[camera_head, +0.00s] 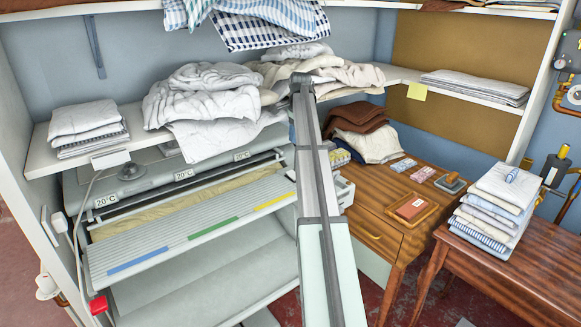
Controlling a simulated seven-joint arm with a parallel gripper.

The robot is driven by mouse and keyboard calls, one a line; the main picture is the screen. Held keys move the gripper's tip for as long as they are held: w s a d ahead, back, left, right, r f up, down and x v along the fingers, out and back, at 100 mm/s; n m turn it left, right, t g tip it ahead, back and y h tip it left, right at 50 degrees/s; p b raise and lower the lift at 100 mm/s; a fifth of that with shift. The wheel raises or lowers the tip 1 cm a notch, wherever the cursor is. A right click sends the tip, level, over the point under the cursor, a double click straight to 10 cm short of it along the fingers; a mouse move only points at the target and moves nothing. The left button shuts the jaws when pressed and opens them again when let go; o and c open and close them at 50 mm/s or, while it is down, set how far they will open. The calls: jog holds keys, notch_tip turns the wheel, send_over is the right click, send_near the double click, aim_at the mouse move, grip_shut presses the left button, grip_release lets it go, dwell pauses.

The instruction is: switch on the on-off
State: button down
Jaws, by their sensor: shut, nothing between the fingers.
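The rotary ironer (190,232) stands at the left under a shelf, with a slatted front board marked blue, green and yellow. A small red block (98,305) sits at its lower left front corner. White fittings (59,222) are on the left side wall, one with a cable. I cannot tell which of these is the on-off, or its position. My arm rises from the bottom middle across the ironer's right end and hides part of it. My gripper does not show.
A shelf (40,158) above the ironer carries folded and crumpled white cloths. A wooden desk (375,200) with small boxes stands right of my arm. A brown table (540,265) at the right holds a stack of folded cloths (495,210). Striped cloths hang at the top.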

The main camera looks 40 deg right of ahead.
aim_at(290, 172)
jog(key=f, duration=0.4)
jog(key=w+f, duration=0.1)
jog(key=f, duration=0.3)
jog(key=w+f, duration=0.1)
jog(key=f, duration=0.3)
jog(key=shift+f, duration=0.35)
jog(key=shift+w+f, duration=0.1)
jog(key=shift+f, duration=0.45)
jog(key=shift+w+f, duration=0.1)
jog(key=shift+f, duration=0.2)
jog(key=shift+s+r, duration=0.3)
jog(key=shift+s, duration=0.45)
